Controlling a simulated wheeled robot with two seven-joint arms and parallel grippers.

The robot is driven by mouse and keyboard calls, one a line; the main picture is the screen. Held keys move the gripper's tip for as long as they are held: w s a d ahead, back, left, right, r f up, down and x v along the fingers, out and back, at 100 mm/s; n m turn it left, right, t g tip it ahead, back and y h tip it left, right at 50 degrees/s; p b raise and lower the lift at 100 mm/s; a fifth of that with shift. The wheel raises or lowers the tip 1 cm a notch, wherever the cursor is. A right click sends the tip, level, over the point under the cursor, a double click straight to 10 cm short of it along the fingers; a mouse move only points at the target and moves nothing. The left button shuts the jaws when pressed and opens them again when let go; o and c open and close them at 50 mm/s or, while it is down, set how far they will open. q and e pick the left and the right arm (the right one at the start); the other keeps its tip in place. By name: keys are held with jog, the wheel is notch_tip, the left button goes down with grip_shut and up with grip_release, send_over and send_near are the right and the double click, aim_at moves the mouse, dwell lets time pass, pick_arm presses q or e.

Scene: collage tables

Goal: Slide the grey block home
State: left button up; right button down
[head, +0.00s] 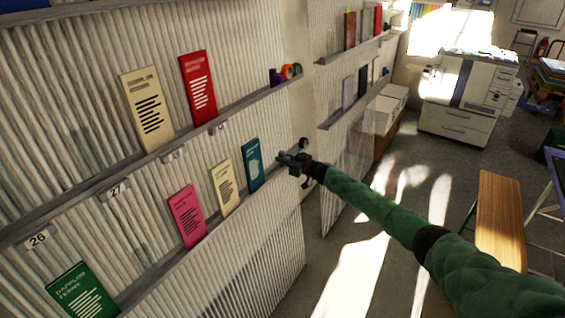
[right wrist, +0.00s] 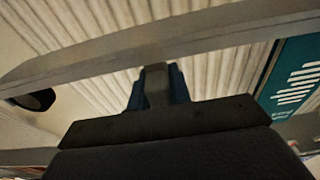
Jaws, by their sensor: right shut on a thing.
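My right gripper (head: 287,159) is at the end of the lower ledge of the ribbed wall, just right of the teal booklet (head: 252,164). In the right wrist view its blue fingertips (right wrist: 158,90) are shut on a small grey block (right wrist: 156,82). The block's upper end is at the long grey rail (right wrist: 190,38); I cannot tell whether it touches. In the head view the block is too small to make out at the fingers. The teal booklet also shows at the right of the wrist view (right wrist: 297,75). My left gripper is not in view.
Pink (head: 187,215), cream (head: 224,187) and green (head: 82,292) booklets stand along the lower ledge. A round black knob (head: 303,143) sits just above my right gripper.

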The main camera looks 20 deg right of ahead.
jog(key=c, duration=1.3)
grip_release()
jog(key=shift+s+d, duration=0.1)
jog(key=shift+s+d+f, duration=0.1)
jog(key=shift+s+d, duration=0.05)
jog(key=shift+s, duration=0.05)
pick_arm(q)
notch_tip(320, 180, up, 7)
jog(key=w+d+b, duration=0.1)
jog(key=b, duration=0.1)
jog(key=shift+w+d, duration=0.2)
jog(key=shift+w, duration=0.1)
pick_arm(e)
jog(key=shift+v, duration=3.5)
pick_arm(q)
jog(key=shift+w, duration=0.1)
